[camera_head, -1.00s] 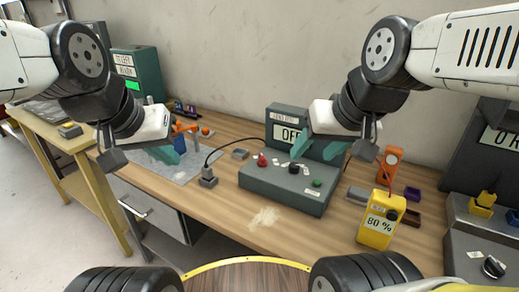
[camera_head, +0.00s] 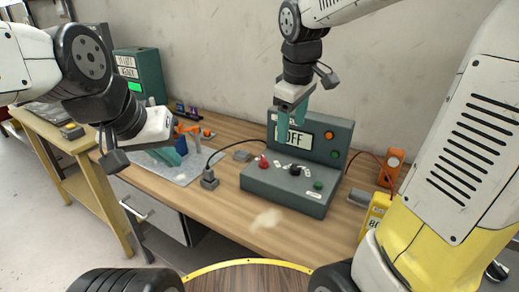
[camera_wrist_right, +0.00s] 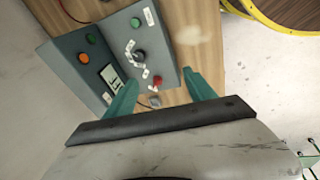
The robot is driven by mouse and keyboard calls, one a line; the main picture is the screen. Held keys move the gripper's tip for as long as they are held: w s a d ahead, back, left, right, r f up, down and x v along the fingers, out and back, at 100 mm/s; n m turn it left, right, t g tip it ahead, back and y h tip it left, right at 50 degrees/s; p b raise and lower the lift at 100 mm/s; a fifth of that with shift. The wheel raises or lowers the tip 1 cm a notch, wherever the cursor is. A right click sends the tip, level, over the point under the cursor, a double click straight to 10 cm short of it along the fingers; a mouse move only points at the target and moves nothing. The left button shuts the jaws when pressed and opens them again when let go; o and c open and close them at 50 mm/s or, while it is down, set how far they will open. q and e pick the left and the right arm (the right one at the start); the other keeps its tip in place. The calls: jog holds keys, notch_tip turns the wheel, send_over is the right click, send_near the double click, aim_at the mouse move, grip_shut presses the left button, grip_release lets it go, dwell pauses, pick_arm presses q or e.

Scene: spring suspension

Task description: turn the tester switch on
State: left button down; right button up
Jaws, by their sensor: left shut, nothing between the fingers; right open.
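The tester (camera_head: 285,190) is a dark grey-green console on the wooden bench, with an upright panel whose display (camera_head: 318,141) reads OFF. Its sloped top carries a red knob (camera_head: 263,162), a black rotary knob (camera_head: 295,171) with white labels around it, and a green button (camera_head: 318,184). My right gripper (camera_head: 291,121) is open and empty, above the console and in front of the panel, partly covering it. In the right wrist view the red knob (camera_wrist_right: 157,80) lies between the open fingers, below them. My left gripper (camera_head: 173,152) is shut and empty over the grey mat at left.
A black cable runs from the console to a small grey block (camera_head: 208,178). An orange device (camera_head: 389,168) and a yellow meter (camera_head: 374,215) stand at right, the meter partly hidden by my right arm. The bench front (camera_head: 265,230) is clear.

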jog(key=w+a+f+n+g+h, duration=0.15)
jog(key=w+a+f+n, duration=0.3)
jog(key=w, duration=0.45)
jog(key=n+h, duration=0.3)
jog(key=n, duration=0.3)
send_near(264, 158)
jog(key=f, duration=0.1)
jog(key=shift+g, duration=0.25)
jog(key=x, duration=0.7)
jog(key=shift+w+d+f, duration=0.25)
jog(key=shift+w+f, duration=0.05)
jog(key=shift+w, duration=0.1)
jog(key=c, duration=1.4)
